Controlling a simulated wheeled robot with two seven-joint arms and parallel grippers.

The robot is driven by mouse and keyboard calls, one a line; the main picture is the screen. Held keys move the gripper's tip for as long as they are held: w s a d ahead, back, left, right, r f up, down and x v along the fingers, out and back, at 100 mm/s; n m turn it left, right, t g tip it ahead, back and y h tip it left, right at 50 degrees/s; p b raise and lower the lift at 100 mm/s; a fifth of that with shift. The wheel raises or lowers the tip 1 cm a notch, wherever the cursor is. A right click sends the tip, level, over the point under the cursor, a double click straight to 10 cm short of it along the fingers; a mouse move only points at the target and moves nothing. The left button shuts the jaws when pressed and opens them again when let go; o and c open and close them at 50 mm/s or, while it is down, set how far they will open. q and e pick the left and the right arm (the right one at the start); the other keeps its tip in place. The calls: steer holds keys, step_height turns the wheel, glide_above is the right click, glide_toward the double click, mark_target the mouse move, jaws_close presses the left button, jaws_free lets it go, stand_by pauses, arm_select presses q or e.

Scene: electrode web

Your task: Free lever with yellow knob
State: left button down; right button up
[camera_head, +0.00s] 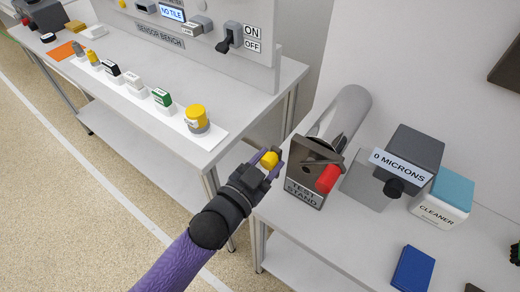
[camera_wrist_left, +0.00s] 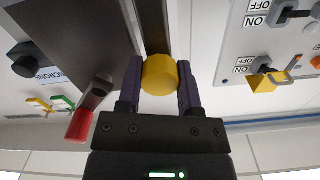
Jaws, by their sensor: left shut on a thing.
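The yellow knob (camera_head: 269,160) is between the fingers of my left gripper (camera_head: 264,166), beside the left edge of the test stand (camera_head: 303,194). In the left wrist view the yellow knob (camera_wrist_left: 160,75) is a short rounded cylinder with a finger against each side. The shaft behind it is mostly hidden, so I cannot tell how it joins the stand. A second lever with a red grip (camera_head: 328,179) sits on the stand's brown face; its red grip (camera_wrist_left: 79,125) also shows in the left wrist view. My right gripper cannot be made out.
A grey gauge reading 0 MICRONS (camera_head: 404,166) and a teal-topped cleaner box (camera_head: 446,195) stand right of the test stand. A blue block (camera_head: 412,268) lies in front. The sensor bench (camera_head: 240,132) with several small items is at left, across a gap.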

arm_select(q)
steer(key=shift+f, duration=0.1)
steer(key=shift+c, duration=1.3)
jaws_free()
steer(key=p+v, duration=0.2)
steer(key=v, duration=0.8)
